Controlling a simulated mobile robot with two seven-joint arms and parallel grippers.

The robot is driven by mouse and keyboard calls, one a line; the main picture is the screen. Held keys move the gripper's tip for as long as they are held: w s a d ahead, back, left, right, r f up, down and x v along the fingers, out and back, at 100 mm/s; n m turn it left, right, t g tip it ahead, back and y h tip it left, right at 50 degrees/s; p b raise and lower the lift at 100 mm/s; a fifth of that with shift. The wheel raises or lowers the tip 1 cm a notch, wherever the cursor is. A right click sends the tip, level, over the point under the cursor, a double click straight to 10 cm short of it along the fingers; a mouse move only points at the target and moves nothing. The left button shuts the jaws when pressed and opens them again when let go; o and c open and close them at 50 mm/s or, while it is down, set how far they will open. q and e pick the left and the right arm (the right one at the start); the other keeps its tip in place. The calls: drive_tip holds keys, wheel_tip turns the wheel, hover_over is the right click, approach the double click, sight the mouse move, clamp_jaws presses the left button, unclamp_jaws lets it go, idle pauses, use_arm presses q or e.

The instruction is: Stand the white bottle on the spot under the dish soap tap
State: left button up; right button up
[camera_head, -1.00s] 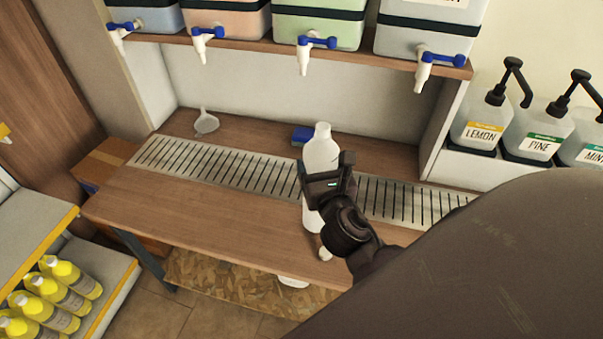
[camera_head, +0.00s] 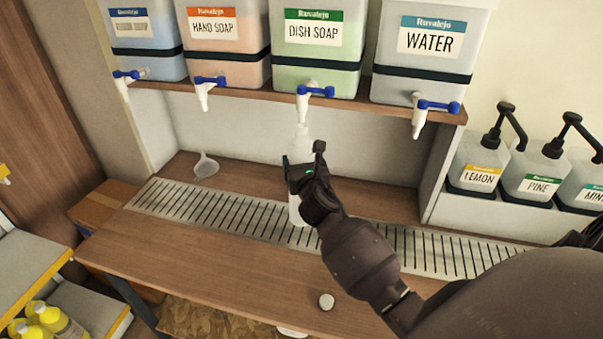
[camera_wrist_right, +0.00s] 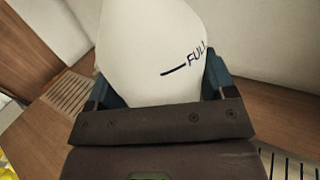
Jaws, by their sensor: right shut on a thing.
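The white bottle (camera_head: 300,145) is upright in my right gripper (camera_head: 303,165), which is shut around its body. In the right wrist view, the bottle (camera_wrist_right: 150,55) fills the jaws and shows a "FULL" mark. In the head view, its top is just below the dish soap tap (camera_head: 304,102), apparently in line with it. The tap is on the green dish soap drum (camera_head: 318,60). The bottle's bottom shows over the slotted drip grate (camera_head: 230,212); I cannot tell whether it touches. My gripper hides its middle. No separate spot mark is visible. My left gripper is out of view.
A white funnel (camera_head: 205,165) lies at the back left. A small white cap (camera_head: 326,301) lies near the counter's front edge. Pump bottles (camera_head: 478,170) stand at the right.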

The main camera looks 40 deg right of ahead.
wheel_tip(320, 180, down, 4)
drive_tip(key=shift+r+b, duration=0.1)
drive_tip(key=shift+b, duration=0.7)
drive_tip(key=o, duration=1.1)
use_arm(q)
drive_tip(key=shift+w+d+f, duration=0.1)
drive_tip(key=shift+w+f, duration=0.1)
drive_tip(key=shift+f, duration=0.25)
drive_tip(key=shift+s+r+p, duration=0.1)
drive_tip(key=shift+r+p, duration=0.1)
drive_tip(key=shift+p, duration=0.2)
use_arm(e)
drive_tip(key=v, duration=1.2)
